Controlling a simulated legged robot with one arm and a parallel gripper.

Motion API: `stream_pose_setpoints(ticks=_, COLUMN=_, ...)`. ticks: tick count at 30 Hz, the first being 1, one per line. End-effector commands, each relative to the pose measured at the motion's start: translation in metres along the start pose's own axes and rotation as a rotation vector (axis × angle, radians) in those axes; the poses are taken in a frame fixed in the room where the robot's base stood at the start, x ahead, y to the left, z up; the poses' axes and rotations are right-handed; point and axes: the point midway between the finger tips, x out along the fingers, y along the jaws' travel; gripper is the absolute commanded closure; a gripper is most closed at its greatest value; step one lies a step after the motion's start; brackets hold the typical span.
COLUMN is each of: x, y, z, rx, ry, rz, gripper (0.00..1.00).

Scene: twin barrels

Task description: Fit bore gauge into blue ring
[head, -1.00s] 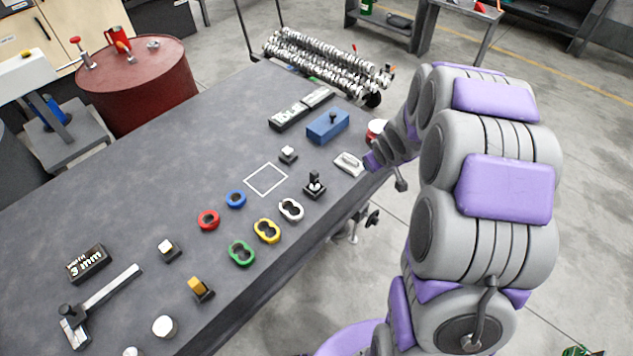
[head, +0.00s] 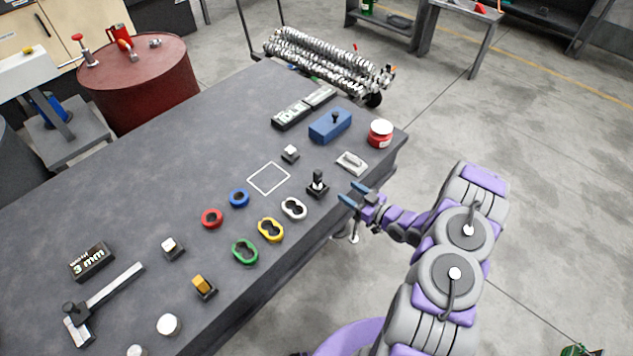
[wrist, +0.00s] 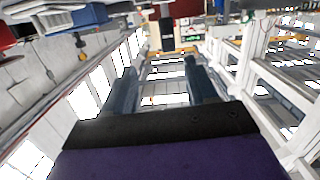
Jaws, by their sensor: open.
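The blue ring (head: 239,198) lies flat on the dark table, right of the red ring (head: 212,218) and below a white square outline (head: 269,178). I cannot tell for sure which piece is the bore gauge; a black upright piece on a square base (head: 318,185) stands near the table's right edge. My gripper (head: 354,195) is open and empty, just right of that piece and apart from it, near the table edge. Its two fingers show spread in the wrist view (wrist: 160,70), with nothing between them. The blue ring is not identifiable in the wrist view.
White (head: 293,208), yellow (head: 270,229) and green (head: 245,251) two-hole rings lie near the front edge. A grey-white handled block (head: 351,162), a blue box (head: 330,126) and a red-white jar (head: 380,133) stand beyond my gripper. The table's middle left is clear.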

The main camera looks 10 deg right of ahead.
Motion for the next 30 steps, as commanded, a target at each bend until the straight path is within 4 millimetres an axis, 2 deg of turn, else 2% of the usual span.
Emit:
stream_pose_setpoints(ticks=1, x=-0.005, y=-0.004, z=0.005, rx=0.018, ry=0.028, rz=-0.003, gripper=0.43)
stream_pose_setpoints(ticks=5, x=-0.012, y=-0.011, z=0.006, rx=0.039, ry=0.090, rz=-0.013, gripper=0.43)
stream_pose_setpoints(ticks=10, x=-0.004, y=-0.015, z=0.006, rx=0.045, ry=0.110, rz=-0.018, gripper=0.43)
stream_pose_setpoints(ticks=30, x=0.097, y=-0.016, z=-0.006, rx=0.043, ry=0.111, rz=-0.017, gripper=0.43)
